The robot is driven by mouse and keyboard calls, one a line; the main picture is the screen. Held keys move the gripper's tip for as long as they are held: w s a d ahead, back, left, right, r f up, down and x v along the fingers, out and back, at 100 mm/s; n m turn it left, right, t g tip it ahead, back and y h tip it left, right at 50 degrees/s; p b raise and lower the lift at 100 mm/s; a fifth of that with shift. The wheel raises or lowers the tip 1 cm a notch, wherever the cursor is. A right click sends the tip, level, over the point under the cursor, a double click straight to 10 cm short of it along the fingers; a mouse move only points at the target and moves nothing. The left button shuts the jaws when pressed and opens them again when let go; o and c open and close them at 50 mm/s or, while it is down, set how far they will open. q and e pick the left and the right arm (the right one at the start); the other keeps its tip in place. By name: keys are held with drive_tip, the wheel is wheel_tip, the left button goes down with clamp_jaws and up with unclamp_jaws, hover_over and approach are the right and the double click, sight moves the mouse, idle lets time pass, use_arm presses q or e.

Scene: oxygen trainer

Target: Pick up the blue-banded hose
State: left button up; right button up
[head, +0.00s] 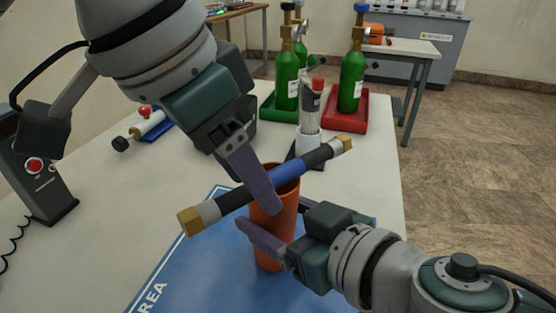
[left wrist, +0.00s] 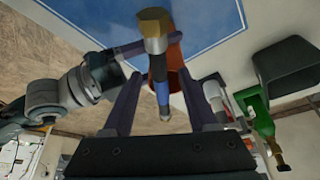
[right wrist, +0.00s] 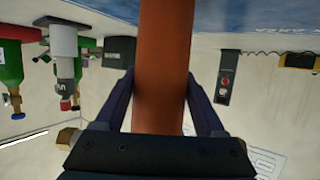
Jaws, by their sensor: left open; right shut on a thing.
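The blue-banded hose (head: 290,172) is a short straight piece with a blue middle, black and pale sections and brass ends. It slants across the mouth of an orange cup (head: 275,235); I cannot tell whether it touches the rim. My left gripper (head: 270,205) is open at the hose, one finger covering part of it. In the left wrist view the hose (left wrist: 155,45) lies between the spread fingers (left wrist: 160,90), with gaps either side. My right gripper (head: 275,228) is shut on the cup, whose wall (right wrist: 162,70) fills the space between its fingers in the right wrist view.
A blue mat (head: 205,265) lies under the cup. A grey box with a red button (head: 38,180) stands at left. The table's right edge is near.

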use_arm(q)
clamp_jaws()
idle(0.3)
idle(0.3)
